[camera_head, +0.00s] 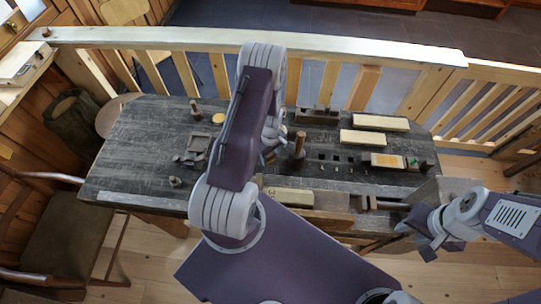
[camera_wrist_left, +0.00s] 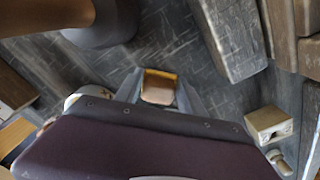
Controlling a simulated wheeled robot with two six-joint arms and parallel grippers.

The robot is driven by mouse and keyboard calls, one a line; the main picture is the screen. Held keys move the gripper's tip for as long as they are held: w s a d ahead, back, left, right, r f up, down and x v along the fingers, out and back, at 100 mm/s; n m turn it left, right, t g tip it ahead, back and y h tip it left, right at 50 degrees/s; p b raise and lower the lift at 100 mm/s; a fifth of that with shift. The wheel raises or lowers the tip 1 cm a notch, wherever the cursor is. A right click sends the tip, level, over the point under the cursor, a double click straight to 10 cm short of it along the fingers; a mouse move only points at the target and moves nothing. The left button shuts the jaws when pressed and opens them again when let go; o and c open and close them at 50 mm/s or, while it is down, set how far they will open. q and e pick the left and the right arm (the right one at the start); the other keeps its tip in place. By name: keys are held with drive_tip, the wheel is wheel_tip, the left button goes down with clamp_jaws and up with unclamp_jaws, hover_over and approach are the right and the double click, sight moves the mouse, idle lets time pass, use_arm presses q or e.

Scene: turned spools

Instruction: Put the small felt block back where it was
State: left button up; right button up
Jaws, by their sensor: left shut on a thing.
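My left gripper (camera_head: 272,140) is over the middle of the dark workbench, largely hidden behind my own arm in the head view. In the left wrist view (camera_wrist_left: 160,92) its fingers are shut on a small brown block with a yellow edge, which I take for the felt block (camera_wrist_left: 158,88). The dark grained bench top shows around it; I cannot tell whether the block touches the bench. My right gripper (camera_head: 425,242) is at the bench's front right, apart from the block, and its jaw opening is unclear.
An upright wooden spool (camera_head: 300,144) stands right of my left gripper. Pale blocks (camera_head: 381,122) lie at the back right, and another (camera_head: 288,196) lies near the front edge. A grey wooden holder (camera_head: 197,148) is at the left. The bench (camera_head: 130,160) is clear at far left.

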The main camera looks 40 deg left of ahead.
sight(271, 156)
use_arm(q)
drive_tip(key=shift+a+f, duration=0.1)
drive_tip(key=shift+f, duration=0.1)
drive_tip(key=o, duration=1.2)
drive_tip(key=shift+r, duration=0.1)
drive_tip(key=shift+r, duration=0.6)
wheel_tip(271, 156, up, 11)
drive_tip(key=b, duration=0.2)
drive_tip(key=s+d+r+m+t, duration=0.1)
drive_tip(key=s+d+r+m, duration=0.7)
drive_tip(key=d+m, duration=0.4)
drive_tip(key=r+m, duration=0.1)
drive_tip(key=m, duration=0.1)
drive_tip(key=shift+s+d+r+m, duration=0.3)
drive_tip(key=shift+d+r, duration=0.1)
